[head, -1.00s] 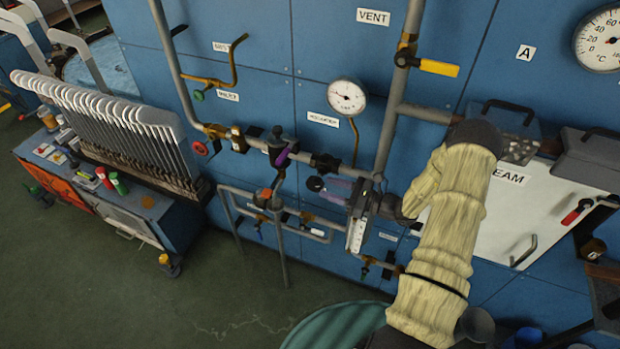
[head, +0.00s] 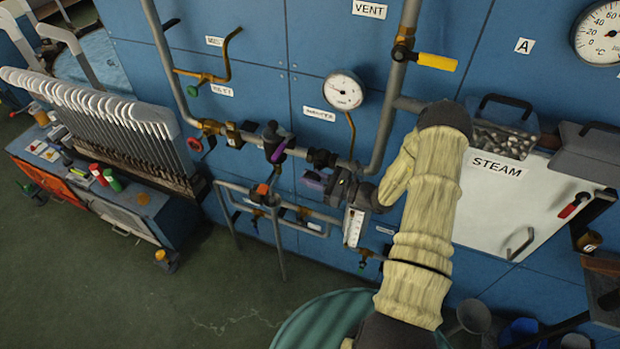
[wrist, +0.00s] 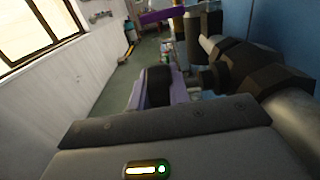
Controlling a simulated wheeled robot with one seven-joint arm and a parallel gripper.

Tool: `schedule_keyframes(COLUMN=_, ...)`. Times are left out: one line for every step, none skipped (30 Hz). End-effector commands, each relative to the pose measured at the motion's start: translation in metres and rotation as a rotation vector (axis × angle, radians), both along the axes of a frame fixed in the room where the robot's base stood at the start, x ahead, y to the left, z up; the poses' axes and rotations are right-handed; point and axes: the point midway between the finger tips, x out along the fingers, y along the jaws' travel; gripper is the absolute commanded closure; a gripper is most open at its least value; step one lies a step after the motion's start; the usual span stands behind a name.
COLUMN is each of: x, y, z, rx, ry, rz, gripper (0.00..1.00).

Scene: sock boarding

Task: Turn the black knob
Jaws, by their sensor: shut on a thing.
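The black knob (wrist: 158,86) shows in the wrist view between the two lavender fingers of my gripper (wrist: 160,92). The fingers are shut on it, one on each side. In the head view my gripper (head: 324,183) is at the pipework on the blue wall, just below the horizontal pipe. There the knob is hard to tell apart from the dark gripper parts, and the contact is partly hidden.
A valve with a purple lever (head: 280,152) sits close to the left of my gripper. A white gauge strip (head: 353,227) hangs just below it. A round dial (head: 344,91) is above. A white STEAM panel (head: 520,210) is to the right.

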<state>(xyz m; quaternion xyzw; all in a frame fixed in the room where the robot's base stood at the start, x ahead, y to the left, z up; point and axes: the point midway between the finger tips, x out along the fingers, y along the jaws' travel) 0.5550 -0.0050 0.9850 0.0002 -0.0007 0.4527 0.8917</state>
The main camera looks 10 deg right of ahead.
Motion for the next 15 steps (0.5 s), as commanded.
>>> schedule_keyframes(x=0.0001, y=-0.0026, z=-0.0020, rx=-0.002, ry=0.001, rz=-0.006, gripper=1.00)
schedule_keyframes(x=0.0001, y=-0.0022, z=-0.0027, rx=0.001, ry=0.000, rz=-0.006, gripper=1.00)
schedule_keyframes(x=0.0001, y=-0.0017, z=-0.0038, rx=0.008, ry=-0.004, rz=-0.005, gripper=1.00)
schedule_keyframes(x=0.0001, y=-0.0014, z=-0.0048, rx=0.015, ry=-0.008, rz=-0.005, gripper=1.00)
schedule_keyframes(x=0.0000, y=-0.0010, z=-0.0056, rx=0.023, ry=-0.014, rz=-0.004, gripper=1.00)
schedule_keyframes(x=0.0001, y=-0.0006, z=-0.0063, rx=0.036, ry=-0.023, rz=-0.004, gripper=1.00)
schedule_keyframes(x=0.0000, y=-0.0004, z=-0.0066, rx=0.046, ry=-0.031, rz=-0.003, gripper=1.00)
schedule_keyframes(x=-0.0001, y=-0.0004, z=-0.0068, rx=0.055, ry=-0.038, rz=-0.002, gripper=1.00)
schedule_keyframes(x=-0.0002, y=0.0000, z=-0.0065, rx=0.067, ry=-0.047, rz=-0.001, gripper=1.00)
schedule_keyframes(x=-0.0002, y=0.0004, z=-0.0060, rx=0.075, ry=-0.053, rz=0.000, gripper=1.00)
schedule_keyframes(x=-0.0002, y=0.0005, z=-0.0054, rx=0.081, ry=-0.057, rz=0.000, gripper=1.00)
schedule_keyframes(x=-0.0004, y=0.0005, z=-0.0045, rx=0.086, ry=-0.062, rz=0.000, gripper=1.00)
schedule_keyframes(x=-0.0004, y=0.0004, z=-0.0039, rx=0.089, ry=-0.064, rz=0.000, gripper=1.00)
schedule_keyframes(x=-0.0005, y=0.0006, z=-0.0033, rx=0.089, ry=-0.064, rz=0.001, gripper=1.00)
schedule_keyframes(x=-0.0006, y=0.0007, z=-0.0029, rx=0.089, ry=-0.064, rz=0.001, gripper=1.00)
